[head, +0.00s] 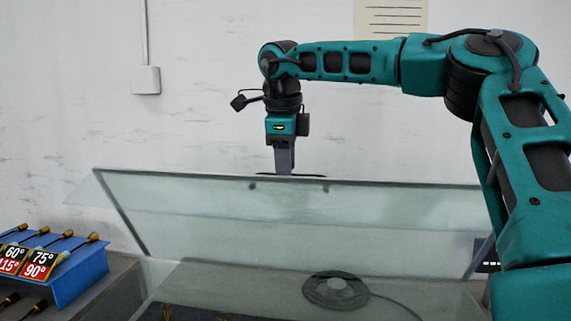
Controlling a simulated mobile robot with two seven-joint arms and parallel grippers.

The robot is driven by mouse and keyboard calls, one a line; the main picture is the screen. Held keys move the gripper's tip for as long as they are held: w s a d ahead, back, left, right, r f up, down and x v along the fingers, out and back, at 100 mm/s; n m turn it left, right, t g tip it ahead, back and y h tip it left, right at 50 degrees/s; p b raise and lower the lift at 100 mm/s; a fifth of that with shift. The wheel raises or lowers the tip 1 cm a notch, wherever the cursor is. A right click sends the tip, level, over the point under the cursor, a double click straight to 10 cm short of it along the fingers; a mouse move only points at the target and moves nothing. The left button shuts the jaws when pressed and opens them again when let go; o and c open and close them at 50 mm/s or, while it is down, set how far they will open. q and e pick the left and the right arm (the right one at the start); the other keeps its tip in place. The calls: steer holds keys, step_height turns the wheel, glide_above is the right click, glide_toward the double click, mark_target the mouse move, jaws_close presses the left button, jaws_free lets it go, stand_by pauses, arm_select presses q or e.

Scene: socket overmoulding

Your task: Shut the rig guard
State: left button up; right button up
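The rig guard (330,212) is a clear panel with a dark frame. It stands raised and tilted, its upper edge running across the middle of the head view. My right gripper (284,163) points down at this upper edge, left of its middle, by a thin dark bar (308,177) that looks like a handle. The fingertips are partly hidden behind the edge, so I cannot tell whether they touch the bar or are closed on it. My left gripper is out of view.
A coiled grey cable (335,291) shows through the clear panels, on a grey surface. A blue rack (88,277) with brass-tipped tools and angle labels stands at the lower left. A white wall with a switch box (146,80) is behind. My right arm fills the right side.

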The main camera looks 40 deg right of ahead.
steer(key=shift+c, duration=0.5)
jaws_close()
